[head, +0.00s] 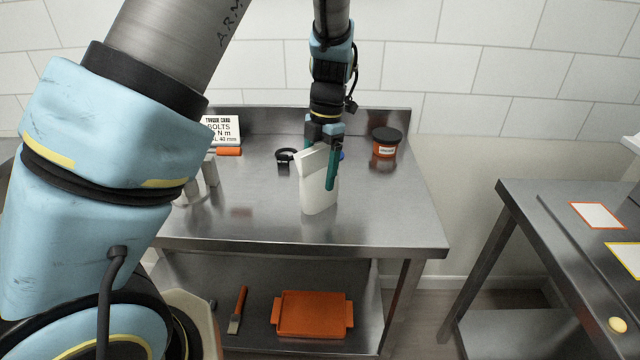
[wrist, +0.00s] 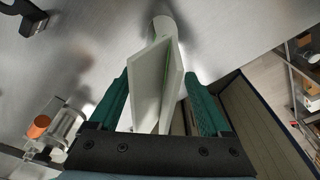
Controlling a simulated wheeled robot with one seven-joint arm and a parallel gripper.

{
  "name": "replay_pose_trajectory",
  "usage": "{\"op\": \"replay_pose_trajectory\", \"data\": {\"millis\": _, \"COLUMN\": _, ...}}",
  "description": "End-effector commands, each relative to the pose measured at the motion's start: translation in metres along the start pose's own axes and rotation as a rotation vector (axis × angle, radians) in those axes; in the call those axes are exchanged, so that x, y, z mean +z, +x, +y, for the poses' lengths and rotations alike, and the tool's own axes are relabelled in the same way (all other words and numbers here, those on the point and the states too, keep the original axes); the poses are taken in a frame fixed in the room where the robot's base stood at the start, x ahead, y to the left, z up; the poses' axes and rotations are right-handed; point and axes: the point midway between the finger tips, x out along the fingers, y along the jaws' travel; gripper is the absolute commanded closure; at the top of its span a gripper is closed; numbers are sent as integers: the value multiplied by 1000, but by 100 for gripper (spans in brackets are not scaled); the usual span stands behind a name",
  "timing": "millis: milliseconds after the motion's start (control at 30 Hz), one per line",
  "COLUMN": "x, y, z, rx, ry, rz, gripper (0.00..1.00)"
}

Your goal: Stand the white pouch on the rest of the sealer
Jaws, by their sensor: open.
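The white pouch (head: 317,192) stands roughly upright on the steel table in the head view, a little right of its middle. In the wrist view the pouch (wrist: 150,88) shows as two pale panels meeting in a V. My gripper (head: 321,165) points down over the pouch's upper part. Its green fingers are open, one on each side of the pouch; in the wrist view gaps show between the pouch and the fingers (wrist: 162,100). I cannot tell whether either finger touches it. I cannot make out a sealer or its rest in either view.
On the steel table (head: 390,220) are a black-lidded orange jar (head: 385,143), a black ring-shaped part (head: 286,156), a printed card (head: 222,130) and metal cylinders (head: 208,172). An orange tray (head: 311,314) lies on the shelf below. Another bench (head: 545,215) with framed labels stands right, across a gap.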

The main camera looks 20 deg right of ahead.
Motion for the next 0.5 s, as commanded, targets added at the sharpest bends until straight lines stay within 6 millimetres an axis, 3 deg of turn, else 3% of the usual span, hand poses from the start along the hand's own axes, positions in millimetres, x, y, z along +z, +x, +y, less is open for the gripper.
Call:
{"op": "replay_pose_trajectory", "data": {"millis": 133, "x": 0, "y": 10, "z": 0, "rx": 0, "ry": -2, "rz": 0, "gripper": 19}}
{"op": "replay_pose_trajectory", "data": {"millis": 367, "x": 0, "y": 12, "z": 0, "rx": 0, "ry": -1, "rz": -1, "gripper": 20}}
{"op": "replay_pose_trajectory", "data": {"millis": 500, "x": 0, "y": 12, "z": 0, "rx": 0, "ry": -1, "rz": -1, "gripper": 36}}
